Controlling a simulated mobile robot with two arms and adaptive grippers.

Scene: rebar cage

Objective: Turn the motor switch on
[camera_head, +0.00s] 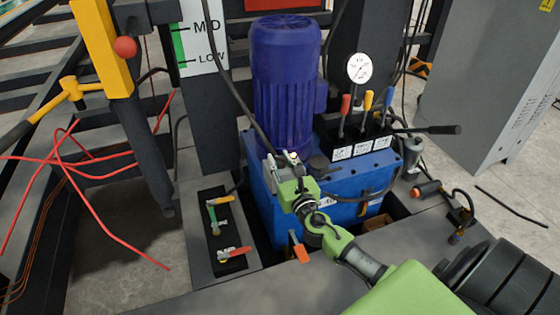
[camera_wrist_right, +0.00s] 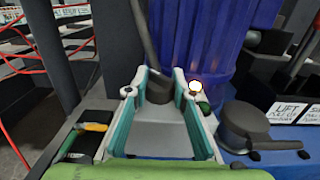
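A ribbed blue motor (camera_head: 285,85) stands upright on a blue power unit (camera_head: 350,172). My right gripper (camera_head: 282,162) is at the motor's lower front, with its green arm coming from the lower right. In the right wrist view its two teal-padded fingers (camera_wrist_right: 163,88) are spread apart. A black cable (camera_wrist_right: 148,45) runs down between them; I cannot tell whether they touch it. I cannot clearly make out the motor switch. My left gripper is not in view.
A pressure gauge (camera_head: 359,68) and coloured levers (camera_head: 368,101) stand right of the motor. A black handle (camera_head: 430,129) sticks out to the right. Yellow and red valve handles (camera_head: 235,252) sit in a recess at left. Red wires (camera_head: 75,155) hang farther left.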

